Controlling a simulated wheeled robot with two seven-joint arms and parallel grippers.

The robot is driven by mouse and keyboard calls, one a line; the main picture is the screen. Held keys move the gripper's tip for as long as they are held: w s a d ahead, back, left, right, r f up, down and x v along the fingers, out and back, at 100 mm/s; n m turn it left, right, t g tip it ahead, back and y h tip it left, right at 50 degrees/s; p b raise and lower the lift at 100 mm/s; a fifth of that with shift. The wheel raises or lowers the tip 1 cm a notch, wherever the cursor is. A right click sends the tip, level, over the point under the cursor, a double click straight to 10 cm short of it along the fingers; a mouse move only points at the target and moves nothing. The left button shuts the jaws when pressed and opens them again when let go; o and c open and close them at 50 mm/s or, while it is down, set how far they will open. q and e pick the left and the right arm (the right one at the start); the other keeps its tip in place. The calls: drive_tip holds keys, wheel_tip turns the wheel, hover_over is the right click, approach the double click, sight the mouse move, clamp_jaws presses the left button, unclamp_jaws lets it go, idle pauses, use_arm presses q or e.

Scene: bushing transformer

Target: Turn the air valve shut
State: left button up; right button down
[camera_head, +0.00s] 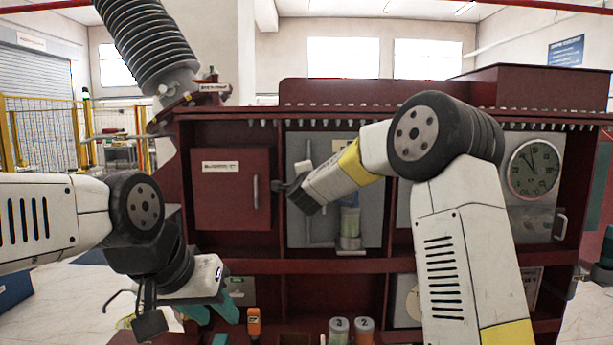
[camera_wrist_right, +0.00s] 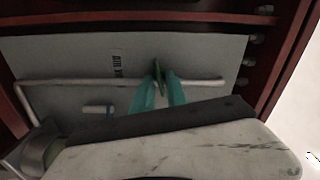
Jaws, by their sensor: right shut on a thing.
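The handle stands roughly crosswise to the pipe. In the head view the pipe (camera_head: 310,225) shows partly, while my right arm hides the valve and the right fingertips. My left gripper (camera_head: 214,312) hangs low at the left with its teal fingers apart and nothing seen between them.
A dark red transformer cabinet (camera_head: 230,131) fills the middle. A clear cylinder (camera_head: 349,228) stands just below my right wrist. A round gauge (camera_head: 534,168) is at the right. An orange bottle (camera_head: 254,322) and two numbered jars (camera_head: 338,330) stand near the left gripper.

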drive_tip(key=shift+f+m, duration=0.1)
drive_tip(key=shift+m, duration=1.2)
drive_tip(key=c, duration=1.6)
unclamp_jaws()
drive_tip(key=shift+s, duration=0.1)
drive_tip(key=s, duration=0.7)
drive_tip(key=shift+s, duration=0.35)
